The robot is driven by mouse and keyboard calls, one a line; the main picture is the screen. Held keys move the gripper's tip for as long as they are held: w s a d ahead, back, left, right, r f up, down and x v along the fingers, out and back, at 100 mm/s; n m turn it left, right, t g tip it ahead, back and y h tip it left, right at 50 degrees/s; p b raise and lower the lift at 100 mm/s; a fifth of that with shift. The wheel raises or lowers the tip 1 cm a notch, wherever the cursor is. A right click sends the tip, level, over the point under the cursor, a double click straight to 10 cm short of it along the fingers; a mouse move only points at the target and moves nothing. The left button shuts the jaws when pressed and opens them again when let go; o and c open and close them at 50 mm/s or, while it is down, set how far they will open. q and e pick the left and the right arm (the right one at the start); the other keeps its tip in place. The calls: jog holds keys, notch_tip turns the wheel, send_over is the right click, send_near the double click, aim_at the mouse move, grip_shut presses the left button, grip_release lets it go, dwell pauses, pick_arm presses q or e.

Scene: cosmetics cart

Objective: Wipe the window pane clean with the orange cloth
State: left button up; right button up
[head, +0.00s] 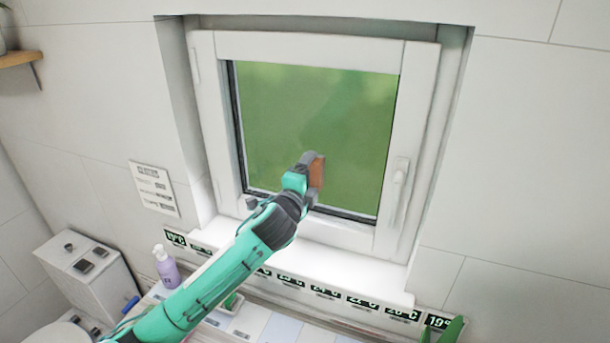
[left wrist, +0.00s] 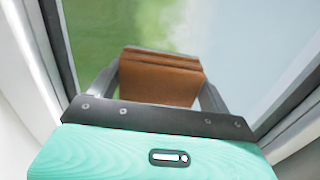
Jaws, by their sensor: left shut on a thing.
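The window pane (head: 300,110) is set in a white frame and shows green, with faint hazy patches. In the left wrist view the pane (left wrist: 262,35) is clear green at the left and whitish and cloudy at the middle and right. My left gripper (head: 313,172) is at the lower middle of the pane. It is shut on the orange cloth (head: 317,173), a folded brownish-orange pad that also shows between the fingers in the left wrist view (left wrist: 160,80). The cloth is at or close to the glass; I cannot tell if it touches. My right gripper is not in view.
The window handle (head: 400,172) sticks out on the right of the frame. A white sill (head: 340,265) runs below. A lilac pump bottle (head: 165,267) stands lower left near my left arm. A wooden shelf (head: 18,58) is at upper left.

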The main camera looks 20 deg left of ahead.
aim_at(340, 174)
pick_arm(q)
jog(key=shift+w+d+p, duration=0.15)
jog(key=shift+d+p, duration=0.25)
jog(key=shift+d, duration=2.15)
jog(key=shift+d+r, duration=0.1)
jog(key=shift+d, duration=0.7)
jog(key=shift+s+d+p, duration=0.2)
jog(key=shift+s+p, duration=0.2)
jog(key=shift+s, duration=0.25)
jog(key=s, duration=0.6)
jog(key=shift+s, duration=0.2)
jog(key=shift+w+d, duration=0.1)
